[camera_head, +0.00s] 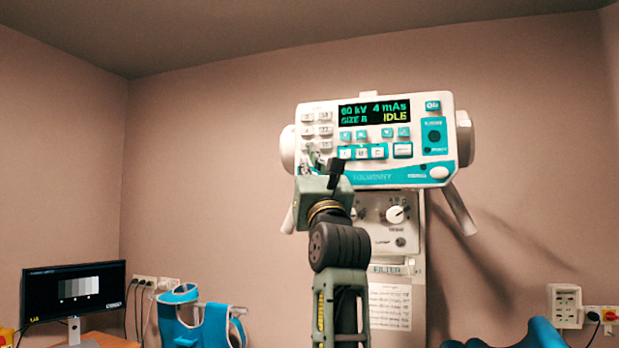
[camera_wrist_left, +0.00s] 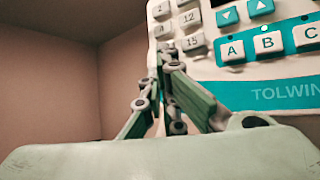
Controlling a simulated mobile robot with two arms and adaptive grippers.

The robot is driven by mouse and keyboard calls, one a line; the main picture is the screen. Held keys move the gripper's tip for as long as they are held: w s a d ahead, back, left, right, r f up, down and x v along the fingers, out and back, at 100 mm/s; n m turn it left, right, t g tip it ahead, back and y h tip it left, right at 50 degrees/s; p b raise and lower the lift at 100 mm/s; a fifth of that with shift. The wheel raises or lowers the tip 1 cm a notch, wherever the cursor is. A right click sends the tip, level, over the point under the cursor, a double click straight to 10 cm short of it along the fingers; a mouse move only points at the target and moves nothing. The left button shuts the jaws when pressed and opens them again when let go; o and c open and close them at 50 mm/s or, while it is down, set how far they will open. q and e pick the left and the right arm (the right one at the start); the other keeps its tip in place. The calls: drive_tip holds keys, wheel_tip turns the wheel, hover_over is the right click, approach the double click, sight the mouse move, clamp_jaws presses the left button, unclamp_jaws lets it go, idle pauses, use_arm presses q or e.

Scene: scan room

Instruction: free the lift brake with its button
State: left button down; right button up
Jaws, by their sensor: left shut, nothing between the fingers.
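The white and teal control head (camera_head: 377,178) of the X-ray unit hangs at the centre of the head view. Its display (camera_head: 374,111) reads 60 kV, 4 mAs, IDLE. It bears number keys, arrow keys, A, B and C keys and a large white oval button (camera_head: 439,173) at lower right. I cannot read which button is the lift brake's. My left gripper (camera_head: 313,158) is shut and empty at the panel's lower left. In the left wrist view the fingertips (camera_wrist_left: 163,55) are before the panel's left edge, beside number keys (camera_wrist_left: 192,31); contact is unclear. My right gripper is out of view.
A column with a white knob (camera_head: 396,214) and a paper sheet (camera_head: 390,306) stands below the head, partly behind my left arm. A blue curved shape (camera_head: 512,336) shows at lower right.

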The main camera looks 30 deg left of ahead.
use_arm(q)
drive_tip(key=shift+w+a+p, duration=0.1)
drive_tip(key=shift+w+p, duration=0.2)
drive_tip(key=shift+w, duration=0.1)
idle(0.3)
drive_tip(key=shift+s, duration=0.1)
drive_tip(key=shift+s+d+b, duration=0.2)
drive_tip(key=shift+s+b, duration=0.25)
drive_tip(key=shift+s, duration=0.25)
drive_tip(key=s+b, duration=0.1)
drive_tip(key=s, duration=0.1)
drive_tip(key=s+d+b, duration=0.1)
drive_tip(key=s, duration=0.1)
drive_tip(key=shift+s+d+b, duration=0.1)
drive_tip(key=shift+s+b, duration=0.2)
drive_tip(key=shift+s, duration=0.1)
